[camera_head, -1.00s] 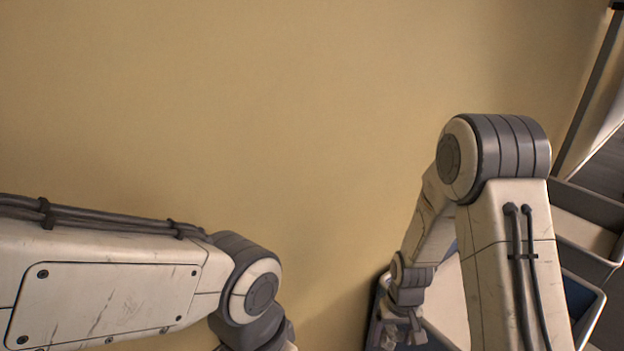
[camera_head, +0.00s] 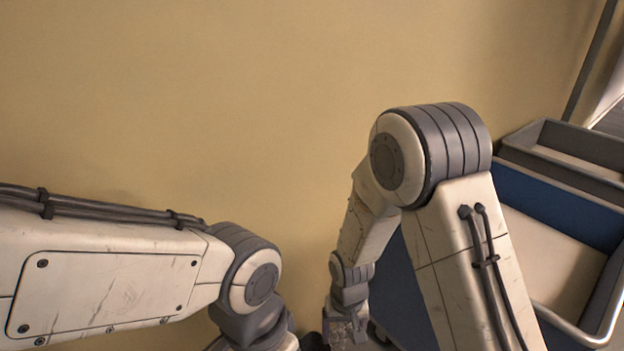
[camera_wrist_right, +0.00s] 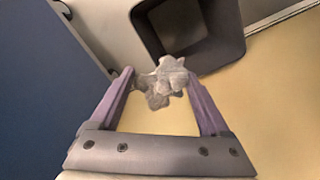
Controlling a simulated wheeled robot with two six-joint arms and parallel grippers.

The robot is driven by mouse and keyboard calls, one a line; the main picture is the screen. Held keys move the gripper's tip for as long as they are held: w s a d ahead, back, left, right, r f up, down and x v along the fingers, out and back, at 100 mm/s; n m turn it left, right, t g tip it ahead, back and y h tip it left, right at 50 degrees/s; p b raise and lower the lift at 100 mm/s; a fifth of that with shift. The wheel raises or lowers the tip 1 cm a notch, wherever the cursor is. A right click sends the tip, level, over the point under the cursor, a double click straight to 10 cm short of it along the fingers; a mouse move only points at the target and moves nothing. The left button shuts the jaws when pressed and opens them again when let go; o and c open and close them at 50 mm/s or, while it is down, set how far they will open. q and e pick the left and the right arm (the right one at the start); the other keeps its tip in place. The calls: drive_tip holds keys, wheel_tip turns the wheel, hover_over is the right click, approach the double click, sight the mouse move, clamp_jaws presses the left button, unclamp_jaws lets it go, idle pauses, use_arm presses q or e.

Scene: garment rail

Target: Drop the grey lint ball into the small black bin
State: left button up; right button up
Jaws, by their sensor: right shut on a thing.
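The grey lint ball (camera_wrist_right: 165,84) is a small, lumpy, pale clump. In the right wrist view it sits between the two purple fingertips of my right gripper (camera_wrist_right: 160,80), which is shut on it. The small black bin (camera_wrist_right: 229,28) shows just beyond the fingertips, a dark square container with its opening facing the camera. The lint ball overlaps the bin's near edge in this view; I cannot tell the height between them. In the head view my right gripper (camera_head: 346,328) is low, near the bottom edge. My left arm's wrist shows at the bottom, its fingers out of frame.
A large blue bin (camera_head: 555,203) with a pale inside stands at the right, beside and behind my right arm. A grey bin (camera_head: 575,140) is behind it. The blue side (camera_wrist_right: 38,90) fills the wrist view's left. The yellowish floor is clear in the middle.

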drive_tip(key=s+a+f+b, duration=0.1)
drive_tip(key=a+f+b, duration=0.2)
drive_tip(key=f+b, duration=0.7)
drive_tip(key=s+a+f+b, duration=0.2)
drive_tip(key=a+f+b, duration=0.1)
drive_tip(key=f+b, duration=0.8)
drive_tip(key=shift+a+f, duration=0.2)
drive_tip(key=shift+f, duration=0.45)
drive_tip(key=o, duration=1.2)
drive_tip(key=shift+c, duration=0.2)
wheel_tip(320, 180, up, 11)
drive_tip(key=p, duration=0.6)
drive_tip(key=shift+f, duration=0.2)
drive_tip(key=shift+f, duration=0.1)
